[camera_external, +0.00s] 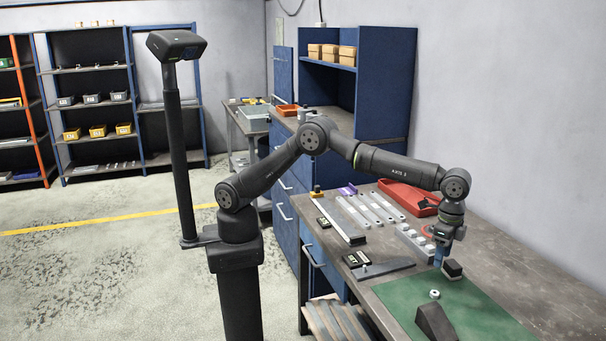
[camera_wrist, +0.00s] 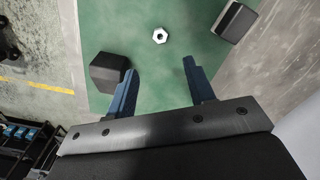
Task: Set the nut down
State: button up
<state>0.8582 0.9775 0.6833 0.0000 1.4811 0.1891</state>
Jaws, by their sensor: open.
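A silver hex nut (camera_external: 435,294) lies on the green mat (camera_external: 480,318) at the front of the workbench. In the wrist view the nut (camera_wrist: 160,36) lies flat on the mat (camera_wrist: 180,12), with its hole facing up. My gripper (camera_external: 439,264) is over the mat, a little behind the nut in the outside view. In the wrist view my gripper (camera_wrist: 159,67) has its two blue fingers spread apart. The gap between them is empty and the nut is beyond the fingertips, touching neither finger.
A small dark block (camera_external: 452,270) stands close to my gripper. A dark wedge-shaped block (camera_external: 435,322) stands near the nut. Metal bars (camera_external: 370,208), a red tray (camera_external: 408,198) and a grey notched rail (camera_external: 416,242) lie farther back. The mat's right part is clear.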

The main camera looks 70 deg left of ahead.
aim_at(437, 294)
jog(key=shift+w+f, duration=0.1)
